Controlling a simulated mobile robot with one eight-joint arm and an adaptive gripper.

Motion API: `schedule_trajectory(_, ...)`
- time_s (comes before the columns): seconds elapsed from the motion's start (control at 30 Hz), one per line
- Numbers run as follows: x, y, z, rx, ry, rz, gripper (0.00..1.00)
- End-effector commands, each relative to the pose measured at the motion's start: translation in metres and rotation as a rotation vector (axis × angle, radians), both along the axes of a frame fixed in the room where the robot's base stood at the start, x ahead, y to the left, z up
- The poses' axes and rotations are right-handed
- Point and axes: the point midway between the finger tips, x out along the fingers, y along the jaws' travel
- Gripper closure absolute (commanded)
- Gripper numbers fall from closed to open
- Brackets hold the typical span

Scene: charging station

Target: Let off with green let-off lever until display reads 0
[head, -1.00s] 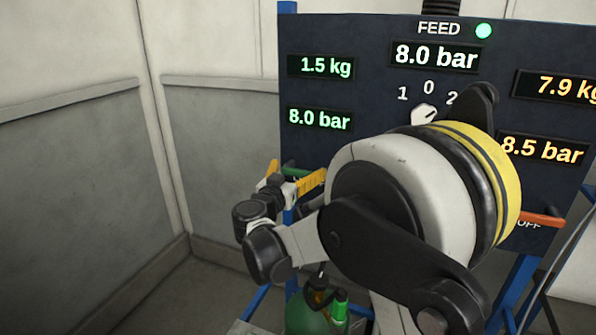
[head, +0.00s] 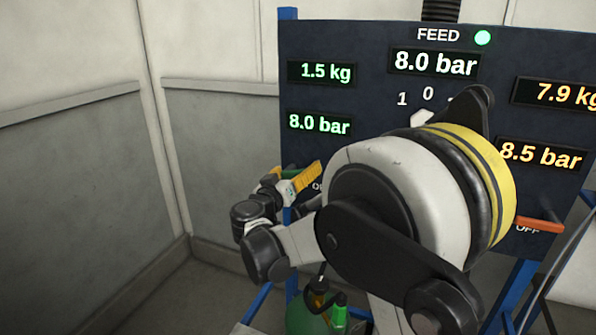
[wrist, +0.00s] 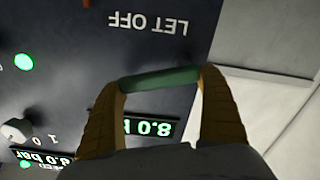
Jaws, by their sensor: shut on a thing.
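The green let-off lever (head: 289,173) sticks out at the left edge of the dark panel, mostly hidden by my gripper. In the wrist view the green lever (wrist: 160,80) lies crosswise between my yellow fingertips, below the upside-down LET OFF label. My gripper (head: 305,178) is shut on the lever. It also shows in the wrist view (wrist: 158,84). The green pressure display (head: 319,124) above the lever reads 8.0 bar. In the wrist view this display (wrist: 150,127) is partly covered by a finger.
A green 1.5 kg display (head: 320,72) and the 8.0 bar FEED display (head: 434,63) are on the panel. An orange lever (head: 539,225) is at right, below an 8.5 bar display (head: 540,155). A green cylinder (head: 307,318) stands below. Free floor lies left.

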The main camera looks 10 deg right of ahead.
Motion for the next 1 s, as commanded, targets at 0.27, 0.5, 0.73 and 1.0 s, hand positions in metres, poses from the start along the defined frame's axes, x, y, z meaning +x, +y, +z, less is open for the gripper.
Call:
schedule_trajectory(0.27,0.003,0.007,0.008,-0.216,0.145,0.001,0.53)
schedule_trajectory(0.5,0.007,0.013,0.013,-0.405,0.272,0.001,0.53)
schedule_trajectory(0.73,0.012,0.019,0.016,-0.587,0.394,0.001,0.53)
schedule_trajectory(1.0,0.018,0.028,0.018,-0.791,0.528,0.001,0.53)
